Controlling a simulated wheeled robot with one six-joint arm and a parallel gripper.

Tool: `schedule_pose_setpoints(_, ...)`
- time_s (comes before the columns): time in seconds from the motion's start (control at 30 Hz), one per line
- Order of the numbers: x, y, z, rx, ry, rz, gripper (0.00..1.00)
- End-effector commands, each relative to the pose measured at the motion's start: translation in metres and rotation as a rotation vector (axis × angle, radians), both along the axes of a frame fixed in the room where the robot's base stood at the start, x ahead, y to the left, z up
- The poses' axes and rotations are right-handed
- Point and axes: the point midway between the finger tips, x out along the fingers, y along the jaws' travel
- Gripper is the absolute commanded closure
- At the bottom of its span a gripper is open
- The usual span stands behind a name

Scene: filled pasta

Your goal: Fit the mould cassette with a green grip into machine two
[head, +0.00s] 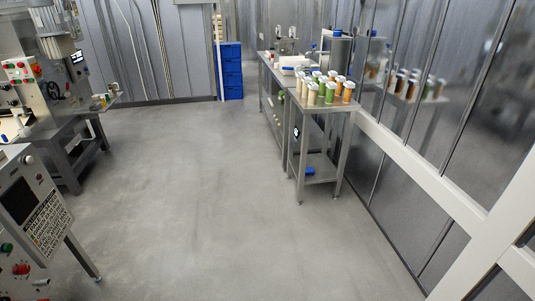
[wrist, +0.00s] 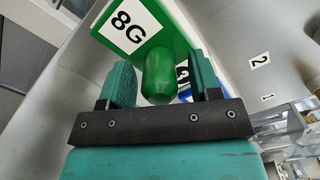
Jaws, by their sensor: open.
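In the wrist view, a green grip (wrist: 158,82) with a rounded end stands between the two teal fingers of my gripper (wrist: 161,70). My gripper is open, and a narrow gap shows on each side of the grip. A green plate (wrist: 168,20) with a white "8G" label lies behind the grip; it looks like the face of the mould cassette. The cassette's rest is cut off or hidden. The head view does not show my gripper or the cassette. I cannot tell which machine is machine two.
In the wrist view, a blue piece (wrist: 186,96) shows beside the right finger, and a "2" label (wrist: 259,60) sits on a grey surface. In the head view, machines stand at left, a steel table (head: 325,110) with jars at right, blue crates (head: 231,72) at back. The middle floor is clear.

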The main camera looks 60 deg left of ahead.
Motion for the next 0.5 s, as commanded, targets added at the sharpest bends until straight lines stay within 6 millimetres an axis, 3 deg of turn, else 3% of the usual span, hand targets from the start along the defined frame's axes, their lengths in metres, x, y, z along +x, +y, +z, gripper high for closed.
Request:
schedule_pose_setpoints(0.1, 0.0000, 0.0000, 0.0001, 0.000, 0.000, 0.000, 0.45)
schedule_pose_setpoints(0.3, 0.0000, 0.0000, 0.0001, 0.000, 0.000, 0.000, 0.91)
schedule_pose_setpoints(0.5, 0.0004, -0.0004, 0.0010, -0.001, -0.003, -0.001, 0.91)
